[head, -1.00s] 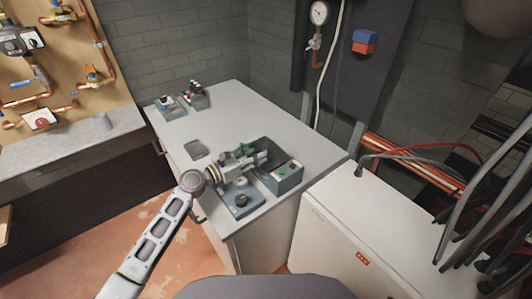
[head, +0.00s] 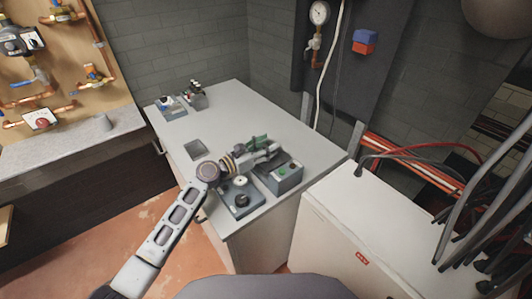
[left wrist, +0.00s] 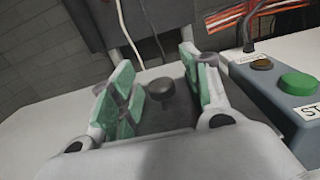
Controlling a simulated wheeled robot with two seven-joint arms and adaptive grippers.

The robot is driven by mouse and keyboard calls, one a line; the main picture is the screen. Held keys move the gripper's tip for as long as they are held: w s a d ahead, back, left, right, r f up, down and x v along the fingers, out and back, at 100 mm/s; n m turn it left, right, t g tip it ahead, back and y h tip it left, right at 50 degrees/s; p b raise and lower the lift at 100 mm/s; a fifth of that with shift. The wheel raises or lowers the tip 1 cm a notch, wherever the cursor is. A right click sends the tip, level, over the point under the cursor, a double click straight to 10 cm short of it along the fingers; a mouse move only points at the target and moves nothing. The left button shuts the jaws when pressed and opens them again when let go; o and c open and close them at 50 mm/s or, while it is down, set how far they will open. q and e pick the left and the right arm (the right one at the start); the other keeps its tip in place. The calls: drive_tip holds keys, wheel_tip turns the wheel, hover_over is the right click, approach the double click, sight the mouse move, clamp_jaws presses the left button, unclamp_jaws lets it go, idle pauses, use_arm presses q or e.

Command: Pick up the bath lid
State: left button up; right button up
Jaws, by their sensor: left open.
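The bath lid (left wrist: 165,116) is a dark grey plate with a round black knob (left wrist: 160,88), seen in the left wrist view between my fingers. My left gripper also shows in the left wrist view (left wrist: 160,84), open, with green pads on either side of the knob. A gap shows between the knob and the pads. My right gripper is not in view.
A control panel with a green button (left wrist: 299,84) is right of the lid. A grey device with a black knob (head: 241,200) stands at the bench's front. A shallow square tray (head: 195,149) and small racks (head: 172,108) lie farther left. The bench middle (head: 235,115) is clear.

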sight(266, 145)
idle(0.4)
use_arm(q)
clamp_jaws()
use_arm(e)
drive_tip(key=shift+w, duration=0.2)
use_arm(q)
drive_tip(key=shift+r, duration=0.15)
drive_tip(key=shift+r, duration=0.55)
wheel_tip(266, 145, up, 8)
drive_tip(key=p, duration=0.2)
drive_tip(key=shift+f+p, duration=0.1)
drive_tip(key=shift+p, duration=0.3)
drive_tip(key=shift+r, duration=0.4)
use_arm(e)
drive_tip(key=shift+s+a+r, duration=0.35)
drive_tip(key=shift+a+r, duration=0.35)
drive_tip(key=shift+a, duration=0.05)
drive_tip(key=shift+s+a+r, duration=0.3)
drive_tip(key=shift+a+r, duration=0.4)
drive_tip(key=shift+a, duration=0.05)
